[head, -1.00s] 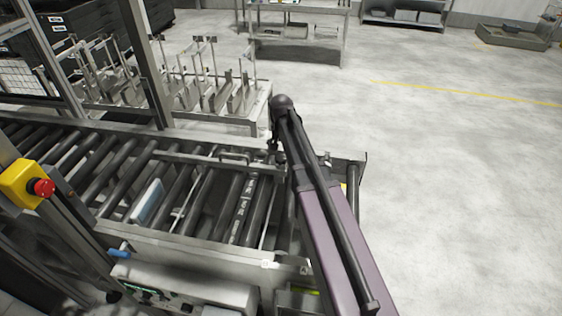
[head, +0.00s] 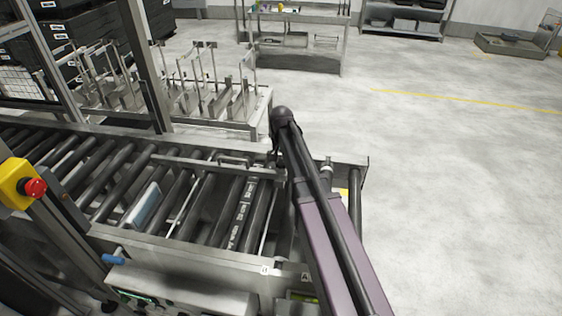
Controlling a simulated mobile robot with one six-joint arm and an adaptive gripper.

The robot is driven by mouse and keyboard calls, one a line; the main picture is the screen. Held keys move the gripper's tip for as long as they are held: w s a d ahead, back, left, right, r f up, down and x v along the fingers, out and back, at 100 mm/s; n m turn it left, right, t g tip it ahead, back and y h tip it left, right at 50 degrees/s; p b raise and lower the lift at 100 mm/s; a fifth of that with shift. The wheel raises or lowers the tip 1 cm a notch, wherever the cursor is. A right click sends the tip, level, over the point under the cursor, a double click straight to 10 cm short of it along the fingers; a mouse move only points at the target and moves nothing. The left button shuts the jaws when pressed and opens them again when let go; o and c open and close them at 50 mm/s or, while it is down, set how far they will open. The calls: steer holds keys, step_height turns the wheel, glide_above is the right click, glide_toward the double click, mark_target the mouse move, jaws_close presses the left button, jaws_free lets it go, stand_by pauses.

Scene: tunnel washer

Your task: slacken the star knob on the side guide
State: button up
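The side guide (head: 200,164) is a grey metal rail across the far part of the roller conveyor, with a small loop handle (head: 234,160) on it. I cannot make out the star knob with certainty; the area at the guide's right end is partly covered by my arm. My gripper (head: 274,148) shows only as a small dark shape hanging below the black joint at the far end of my arm, close to the guide's right end. Its fingers are too small and dark to tell apart, and no contact with the guide can be made out.
Dark rollers (head: 105,180) fill the conveyor, with a pale blue-white piece (head: 143,206) between them. A yellow box with a red stop button (head: 35,188) and a steel post (head: 146,70) stand at left. A rack with upright prongs (head: 215,105) is behind. The floor at right is clear.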

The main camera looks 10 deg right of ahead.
steer(key=c, duration=0.9)
steer(key=shift+c, duration=0.2)
steer(key=shift+n, duration=0.5)
steer(key=n, duration=0.7)
steer(key=shift+n, duration=0.4)
steer(key=n, duration=0.4)
steer(key=shift+n, duration=0.3)
steer(key=n, duration=0.4)
steer(key=shift+n, duration=0.4)
